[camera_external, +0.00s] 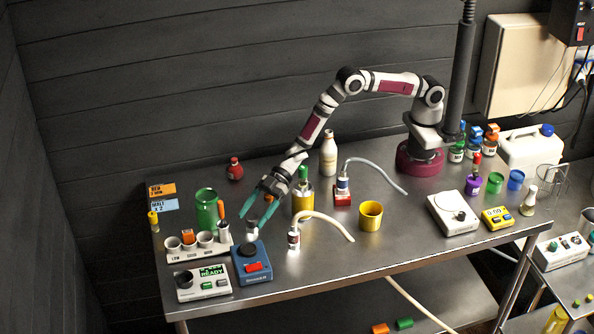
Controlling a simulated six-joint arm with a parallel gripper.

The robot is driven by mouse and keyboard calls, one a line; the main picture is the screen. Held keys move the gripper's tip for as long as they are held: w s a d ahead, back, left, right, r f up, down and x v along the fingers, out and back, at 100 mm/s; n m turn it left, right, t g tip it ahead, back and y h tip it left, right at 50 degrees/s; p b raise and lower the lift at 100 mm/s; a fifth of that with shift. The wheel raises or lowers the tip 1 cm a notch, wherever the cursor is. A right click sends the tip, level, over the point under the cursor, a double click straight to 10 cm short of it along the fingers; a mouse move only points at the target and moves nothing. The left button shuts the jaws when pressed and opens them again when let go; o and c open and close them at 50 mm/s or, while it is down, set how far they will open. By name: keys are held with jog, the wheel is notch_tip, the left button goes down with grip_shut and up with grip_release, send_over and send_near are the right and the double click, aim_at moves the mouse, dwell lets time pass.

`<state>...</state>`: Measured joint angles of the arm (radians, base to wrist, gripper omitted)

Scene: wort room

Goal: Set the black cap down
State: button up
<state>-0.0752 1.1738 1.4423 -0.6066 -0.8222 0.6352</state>
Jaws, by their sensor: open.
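My gripper (254,222) has teal fingers, spread apart, and points down and to the left. It is above and just behind the blue box (257,274) near the table's front left. A dark round piece (249,249) lies on top of the blue box, below the fingertips. I cannot tell whether it is the black cap or a part of the box. A small pale container (252,229) stands close under the fingers, partly hidden. I see nothing clearly held between the fingers.
A white rack (199,250) with cups and a green cylinder (206,209) stand left of my gripper. A white device with a green display (203,284) is at the front left. A small bottle with a cream hose (293,239) and a yellow cup (370,215) are to the right. The front middle is clear.

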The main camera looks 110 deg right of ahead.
jog(key=s+d+r+m+g+h, duration=0.2)
jog(key=s+d+r+m+h, duration=0.45)
jog(key=s+d+r, duration=0.85)
jog(key=s+d+r+m+g+h, duration=0.25)
jog(key=s+m+g, duration=0.2)
jog(key=s, duration=1.25)
jog(key=s+a+r+m+g+y, duration=0.1)
jog(key=s+a+g, duration=0.1)
jog(key=s, duration=0.6)
jog(key=s+a+r+g+y, duration=0.1)
jog(key=s+a+g+y, duration=0.1)
jog(key=s, duration=0.7)
jog(key=shift+a+m, duration=0.4)
jog(key=shift+a, duration=0.4)
